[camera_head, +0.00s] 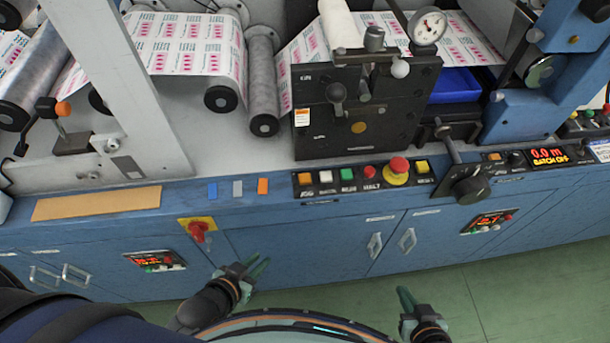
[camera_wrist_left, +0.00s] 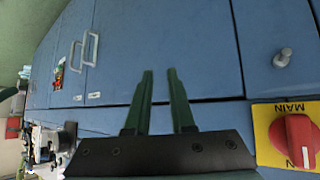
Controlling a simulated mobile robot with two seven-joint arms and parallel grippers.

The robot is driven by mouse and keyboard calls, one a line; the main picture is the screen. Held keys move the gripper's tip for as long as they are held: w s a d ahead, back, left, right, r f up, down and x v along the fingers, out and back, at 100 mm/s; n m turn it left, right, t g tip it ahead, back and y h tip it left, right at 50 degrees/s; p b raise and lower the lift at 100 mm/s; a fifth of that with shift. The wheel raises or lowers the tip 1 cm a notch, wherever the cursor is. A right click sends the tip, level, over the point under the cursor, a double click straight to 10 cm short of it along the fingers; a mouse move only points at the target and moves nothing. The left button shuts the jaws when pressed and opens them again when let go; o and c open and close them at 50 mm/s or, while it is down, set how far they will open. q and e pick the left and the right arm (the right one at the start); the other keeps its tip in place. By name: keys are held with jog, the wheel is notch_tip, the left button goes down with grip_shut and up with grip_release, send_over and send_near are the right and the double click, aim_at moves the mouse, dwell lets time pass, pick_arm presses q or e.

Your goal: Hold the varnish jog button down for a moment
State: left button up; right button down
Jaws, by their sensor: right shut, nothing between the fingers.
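The main control panel on the blue machine front carries an orange button (camera_head: 305,178) with a label like JOG, and a yellow button (camera_head: 422,167) at its right end. A second small panel to the right has another orange button (camera_head: 494,157). The labels are too small to tell which is the varnish jog. My left gripper (camera_head: 257,266) is open and empty, low in front of the blue cabinet doors; its two fingers (camera_wrist_left: 160,95) stand apart in the left wrist view. My right gripper (camera_head: 405,297) is shut and empty, low over the green floor. Neither gripper touches a button.
Between the panel's end buttons sit white, green and red buttons and a red mushroom stop (camera_head: 398,166). A red main switch (camera_head: 197,229) on a yellow plate is near my left gripper, also in the left wrist view (camera_wrist_left: 298,140). A black handwheel (camera_head: 470,187) juts out right.

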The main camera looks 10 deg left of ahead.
pick_arm(q)
grip_shut()
dwell(1.2)
